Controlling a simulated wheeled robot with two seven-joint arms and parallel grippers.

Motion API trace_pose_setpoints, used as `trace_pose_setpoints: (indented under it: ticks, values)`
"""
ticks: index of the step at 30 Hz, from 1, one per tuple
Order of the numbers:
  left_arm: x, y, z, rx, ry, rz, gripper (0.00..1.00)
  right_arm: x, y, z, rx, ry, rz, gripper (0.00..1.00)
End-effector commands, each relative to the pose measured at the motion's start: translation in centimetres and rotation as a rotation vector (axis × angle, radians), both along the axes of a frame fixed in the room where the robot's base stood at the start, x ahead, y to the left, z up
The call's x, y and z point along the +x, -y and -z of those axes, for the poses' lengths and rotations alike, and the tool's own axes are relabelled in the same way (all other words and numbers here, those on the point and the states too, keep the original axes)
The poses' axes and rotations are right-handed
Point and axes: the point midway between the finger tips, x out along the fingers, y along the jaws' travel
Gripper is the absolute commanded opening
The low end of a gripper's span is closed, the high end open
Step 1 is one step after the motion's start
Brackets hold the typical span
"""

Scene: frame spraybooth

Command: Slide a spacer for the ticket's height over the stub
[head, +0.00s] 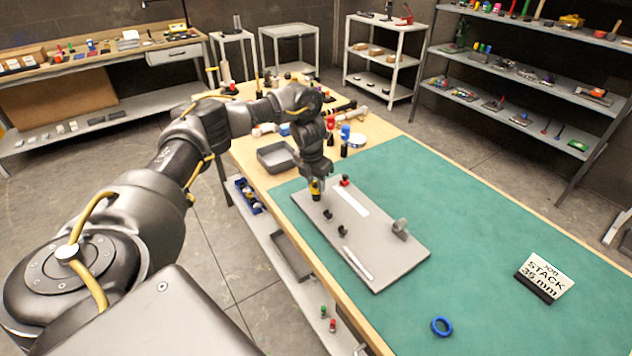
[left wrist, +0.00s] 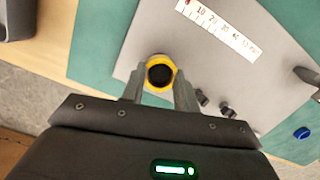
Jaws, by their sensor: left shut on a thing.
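My left gripper (head: 316,190) is over the far left corner of the grey board (head: 385,262), shut on a yellow ring-shaped spacer (left wrist: 158,73). The spacer also shows in the head view (head: 315,186). Its centre is dark; I cannot tell whether it is around a stub or hollow. Two short black pieces (left wrist: 214,104) stand on the board beside the gripper. A blue ring (head: 441,326) lies on the green mat near the front. The ticket (head: 545,275) reads "STACK 35 mm". My right gripper is not in view.
A white scale strip (left wrist: 220,25) and a grey clamp-like block (head: 400,229) are on the board. A small red-topped piece (head: 345,181) stands at its back edge. A grey tray (head: 277,156) and cluttered bottles are beyond. The green mat (head: 480,220) right of the board is mostly clear.

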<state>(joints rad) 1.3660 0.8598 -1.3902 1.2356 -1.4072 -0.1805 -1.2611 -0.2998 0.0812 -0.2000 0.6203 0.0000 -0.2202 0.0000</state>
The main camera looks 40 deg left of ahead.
Motion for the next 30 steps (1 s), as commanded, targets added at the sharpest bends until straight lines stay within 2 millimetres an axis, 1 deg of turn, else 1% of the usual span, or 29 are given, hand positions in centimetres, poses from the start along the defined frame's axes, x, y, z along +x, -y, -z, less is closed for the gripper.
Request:
trace_pose_setpoints:
  ticks: [15, 24, 25, 30]
  values:
    - [0.0, 0.0, 1.3, 0.0, 0.0, 0.0, 0.09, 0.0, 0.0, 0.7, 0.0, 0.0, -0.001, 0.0]
    - [0.0, 0.0, 1.4, 0.0, 0.0, 0.0, 0.09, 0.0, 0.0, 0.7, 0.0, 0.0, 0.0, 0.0]
    - [0.0, 0.0, 1.4, 0.0, 0.0, 0.0, 0.33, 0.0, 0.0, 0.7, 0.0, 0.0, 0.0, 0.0]
    - [0.0, 0.0, 1.4, 0.0, 0.0, 0.0, 0.55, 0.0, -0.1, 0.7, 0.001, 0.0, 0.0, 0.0]
